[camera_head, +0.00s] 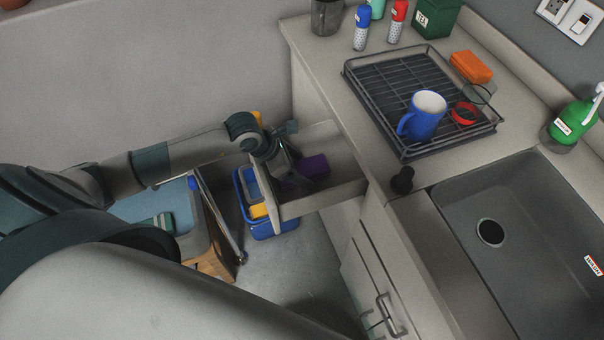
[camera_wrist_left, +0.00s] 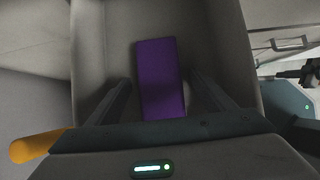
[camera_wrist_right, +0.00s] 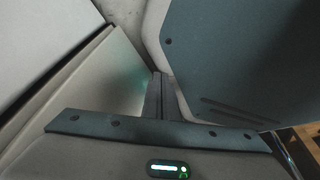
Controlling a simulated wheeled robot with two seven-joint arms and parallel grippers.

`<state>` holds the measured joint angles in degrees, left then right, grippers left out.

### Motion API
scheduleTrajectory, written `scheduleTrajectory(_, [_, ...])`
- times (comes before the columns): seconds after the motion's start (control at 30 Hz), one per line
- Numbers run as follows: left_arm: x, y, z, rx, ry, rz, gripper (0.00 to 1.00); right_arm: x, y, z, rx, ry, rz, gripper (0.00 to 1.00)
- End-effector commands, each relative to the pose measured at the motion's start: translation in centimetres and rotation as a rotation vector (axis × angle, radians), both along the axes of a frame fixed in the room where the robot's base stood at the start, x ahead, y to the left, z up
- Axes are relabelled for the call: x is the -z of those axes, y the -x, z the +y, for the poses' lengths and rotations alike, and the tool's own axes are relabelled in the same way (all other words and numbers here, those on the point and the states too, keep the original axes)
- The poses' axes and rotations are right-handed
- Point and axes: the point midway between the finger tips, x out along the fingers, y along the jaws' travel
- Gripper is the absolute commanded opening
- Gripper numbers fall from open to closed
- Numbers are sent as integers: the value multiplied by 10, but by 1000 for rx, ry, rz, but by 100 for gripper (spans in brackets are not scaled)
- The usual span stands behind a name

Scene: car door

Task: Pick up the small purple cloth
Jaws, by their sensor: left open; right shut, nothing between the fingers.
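The small purple cloth (camera_head: 316,166) lies inside the open drawer (camera_head: 335,193) under the counter. In the left wrist view the cloth (camera_wrist_left: 161,62) is a flat upright rectangle on the drawer floor, its lower end between the fingers. My left gripper (camera_head: 290,168) points down at the drawer beside the cloth, near the drawer's front. Its fingers are open, one on each side of the cloth; I cannot tell whether they touch it. My right gripper (camera_wrist_right: 162,90) shows only in its own wrist view, shut and empty, away from the cloth.
A blue bucket (camera_head: 247,190) stands on the floor by the drawer front. The counter holds a dish rack (camera_head: 375,95) with a blue mug (camera_head: 424,113), beside a grey sink (camera_head: 535,260). A cart with a light-blue top (camera_head: 135,205) stands left of the bucket.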

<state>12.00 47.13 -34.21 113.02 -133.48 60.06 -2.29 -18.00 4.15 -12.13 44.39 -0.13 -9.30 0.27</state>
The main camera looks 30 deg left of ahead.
Motion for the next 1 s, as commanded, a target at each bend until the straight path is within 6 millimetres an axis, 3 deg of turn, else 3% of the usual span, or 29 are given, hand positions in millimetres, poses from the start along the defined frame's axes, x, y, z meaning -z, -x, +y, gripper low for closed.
scheduleTrajectory(0.2, [6, -3, -3, 0, 0, 0, 75, -1, -13, 5, -1, -9, -32, 0])
scheduleTrajectory(0.67, [6, -3, -3, 0, 0, 0, 75, -2, -13, 5, -1, -10, -33, 0])
scheduleTrajectory(0.87, [6, -3, -3, 0, 0, 0, 30, -2, -13, 5, -1, -10, -32, 0])
scheduleTrajectory(1.0, [5, -3, -3, 0, 0, 0, 30, -1, -12, 5, -1, -10, -30, 0])
